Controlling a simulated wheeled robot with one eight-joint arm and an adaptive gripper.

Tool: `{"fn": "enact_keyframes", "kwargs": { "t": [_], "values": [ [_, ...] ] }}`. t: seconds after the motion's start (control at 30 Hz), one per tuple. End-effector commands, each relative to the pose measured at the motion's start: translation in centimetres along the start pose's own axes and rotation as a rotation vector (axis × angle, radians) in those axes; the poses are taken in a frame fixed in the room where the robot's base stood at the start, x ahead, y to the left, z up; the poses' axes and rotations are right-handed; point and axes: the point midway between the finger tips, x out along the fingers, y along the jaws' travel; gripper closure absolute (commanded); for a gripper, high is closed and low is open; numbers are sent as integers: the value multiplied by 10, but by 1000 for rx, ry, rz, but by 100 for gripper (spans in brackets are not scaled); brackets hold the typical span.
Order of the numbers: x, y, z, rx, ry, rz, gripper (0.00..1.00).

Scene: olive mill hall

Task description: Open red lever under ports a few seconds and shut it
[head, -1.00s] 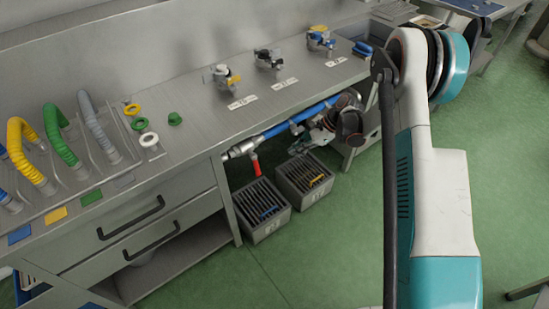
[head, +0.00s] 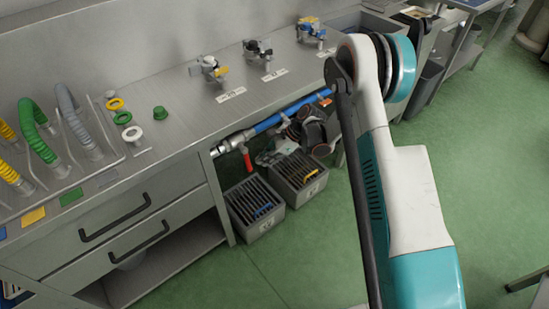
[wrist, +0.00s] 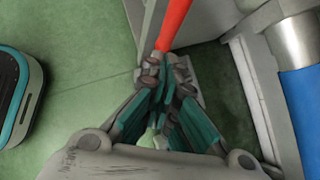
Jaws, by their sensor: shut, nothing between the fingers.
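The red lever (head: 246,158) hangs down from a metal valve at the left end of the blue pipe (head: 281,117), under the worktop with the ports (head: 257,50). In the wrist view the lever (wrist: 175,20) comes in from the top, its lower end just beyond my fingertips. My gripper (wrist: 165,68) is shut with nothing between its fingers. In the head view my gripper (head: 265,158) is small and partly blends into the background, just right of the lever. Whether the fingertips touch the lever cannot be told.
Two grey slotted bins (head: 255,208) (head: 299,178) stand on the green floor below the pipe. A drawer cabinet (head: 120,225) stands to the left. Hoses and coloured rings lie on the worktop (head: 180,110). The floor (head: 300,260) in front is clear.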

Motion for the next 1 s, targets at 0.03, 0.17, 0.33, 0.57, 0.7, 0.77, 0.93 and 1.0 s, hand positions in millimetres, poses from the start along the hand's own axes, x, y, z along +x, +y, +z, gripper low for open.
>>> {"fn": "enact_keyframes", "kwargs": {
  "t": [0.03, 0.17, 0.33, 0.57, 0.7, 0.77, 0.93, 1.0],
  "values": [
    [5, 0, 3, -1, 0, 0, 100],
    [9, 0, 8, 0, 0, 0, 100],
    [9, 0, 10, 1, 0, 0, 100],
    [10, 0, 11, 0, 0, 0, 100],
    [23, 4, 18, -2, 0, 1, 100],
    [25, 5, 19, -2, 0, 0, 100],
    [25, 5, 20, -2, -1, 1, 100],
    [26, 5, 20, -2, -2, 2, 100]
  ]
}}
